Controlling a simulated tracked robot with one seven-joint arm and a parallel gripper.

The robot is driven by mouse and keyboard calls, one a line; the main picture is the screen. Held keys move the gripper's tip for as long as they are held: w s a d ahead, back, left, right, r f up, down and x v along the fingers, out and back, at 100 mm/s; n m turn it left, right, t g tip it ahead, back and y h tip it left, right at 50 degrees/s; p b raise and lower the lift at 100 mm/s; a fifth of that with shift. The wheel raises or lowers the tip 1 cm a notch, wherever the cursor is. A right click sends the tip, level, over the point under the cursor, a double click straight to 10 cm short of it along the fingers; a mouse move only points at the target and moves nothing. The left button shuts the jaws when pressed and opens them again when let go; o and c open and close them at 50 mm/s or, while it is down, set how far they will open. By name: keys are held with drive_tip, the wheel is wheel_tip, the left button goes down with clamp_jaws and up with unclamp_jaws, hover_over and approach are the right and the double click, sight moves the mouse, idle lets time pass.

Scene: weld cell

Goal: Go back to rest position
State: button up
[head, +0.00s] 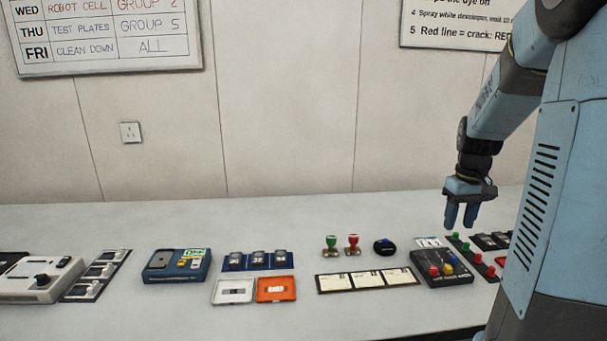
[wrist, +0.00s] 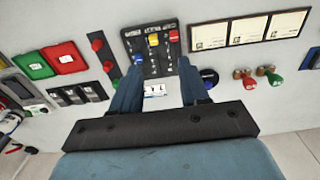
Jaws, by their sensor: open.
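My gripper (head: 461,215) hangs from my arm above the right part of the bench in the head view, fingers pointing down. In the wrist view my gripper (wrist: 158,95) shows two blue fingers spread apart with nothing between them. Below and beyond the fingers is a black control box (head: 441,268) with red, yellow and blue knobs. It also shows in the wrist view (wrist: 152,50), with a small white label plate near the fingertips. The gripper looks clear of the box, though the exact height is hard to tell.
On the bench (head: 180,220) stand a blue device (head: 176,266), an orange tile (head: 276,289), green (head: 331,241) and red (head: 353,241) stamp-like handles, a round black-and-blue knob (head: 385,247) and a strip of cards (head: 367,280). The wall is behind. The bench's back strip is clear.

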drive_tip(key=s+a+r+t, duration=0.2)
drive_tip(key=s+a+r, duration=0.3)
drive_tip(key=s+a, duration=0.4)
drive_tip(key=s+a+r+t, duration=0.3)
drive_tip(key=s+a+r, duration=0.2)
drive_tip(key=s+a, duration=0.4)
drive_tip(key=shift+s+a+r, duration=0.15)
drive_tip(key=shift+s+a, duration=0.1)
drive_tip(key=shift+a, duration=0.05)
